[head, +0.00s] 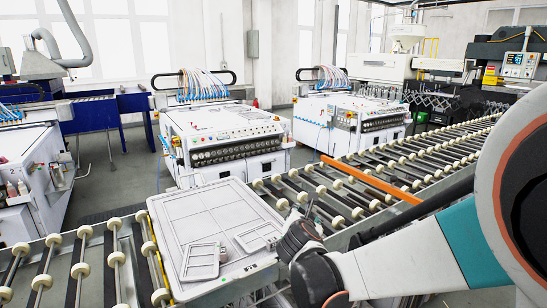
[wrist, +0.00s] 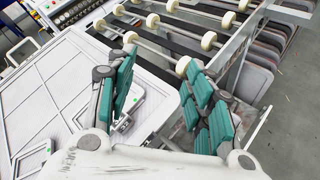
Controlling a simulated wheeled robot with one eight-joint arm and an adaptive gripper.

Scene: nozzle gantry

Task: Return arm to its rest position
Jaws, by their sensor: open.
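My arm (head: 390,262) reaches in from the right in the head view. My gripper (head: 298,232) is at its end, low beside the right edge of a white tray-like panel (head: 185,212). In the wrist view my gripper (wrist: 160,72) shows two teal-padded fingers spread apart with nothing between them. Below the fingers lie the panel and the conveyor rollers. In the head view two small white frames (head: 201,262) and (head: 258,237) lie on the panel, near the gripper; the gripper's fingers are hard to make out there.
A roller conveyor (head: 345,185) runs from lower left to upper right, with an orange bar (head: 370,179) across it. White machines with hoses stand behind it, one at centre (head: 225,138) and one further right (head: 350,118). Grey floor shows between them.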

